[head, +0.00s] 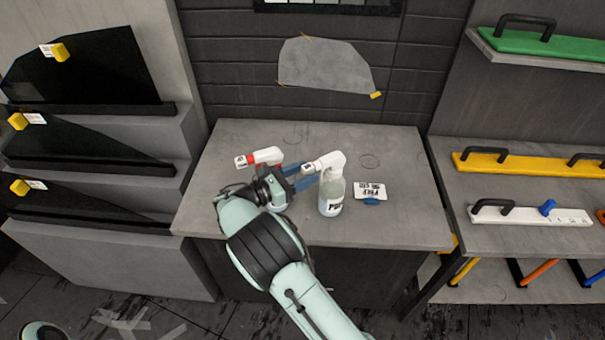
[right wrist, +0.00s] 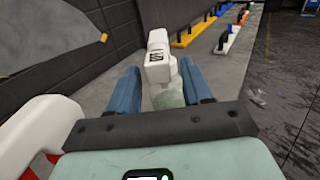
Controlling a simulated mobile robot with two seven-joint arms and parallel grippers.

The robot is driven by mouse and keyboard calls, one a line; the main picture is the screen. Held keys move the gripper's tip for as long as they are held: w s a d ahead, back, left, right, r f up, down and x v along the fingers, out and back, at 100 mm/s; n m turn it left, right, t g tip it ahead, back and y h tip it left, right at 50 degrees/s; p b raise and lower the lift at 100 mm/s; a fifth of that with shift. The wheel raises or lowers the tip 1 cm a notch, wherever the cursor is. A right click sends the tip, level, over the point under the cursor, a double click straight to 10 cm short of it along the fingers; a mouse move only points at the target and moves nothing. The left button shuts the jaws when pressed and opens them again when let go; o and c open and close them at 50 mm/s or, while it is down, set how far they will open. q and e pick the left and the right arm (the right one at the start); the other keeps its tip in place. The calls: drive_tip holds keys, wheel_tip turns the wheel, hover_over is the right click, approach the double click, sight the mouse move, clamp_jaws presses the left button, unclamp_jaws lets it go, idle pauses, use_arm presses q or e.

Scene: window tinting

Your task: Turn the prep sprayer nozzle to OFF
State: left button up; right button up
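The prep sprayer is a clear bottle (head: 331,196) with a "PREP" label and a white spray head (head: 328,163), upright on the grey bench. Its nozzle points left in the head view and has a small marked face, too small to read. In the right wrist view the white head (right wrist: 158,58) stands ahead between my blue fingers. My right gripper (head: 309,175) is open, its fingertips close to the left side of the sprayer; I cannot tell whether they touch it. My left gripper is not in view.
A second sprayer with a red and white head (head: 265,157) stands behind my right wrist, partly hidden. A "PREP" card (head: 369,189) on a blue base stands right of the bottle. The bench (head: 410,225) is clear at right. Shelves (head: 575,190) with tools flank it.

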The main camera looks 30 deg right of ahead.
drive_tip(key=a, duration=1.3)
drive_tip(key=shift+s+a, duration=0.2)
drive_tip(key=shift+s, duration=0.2)
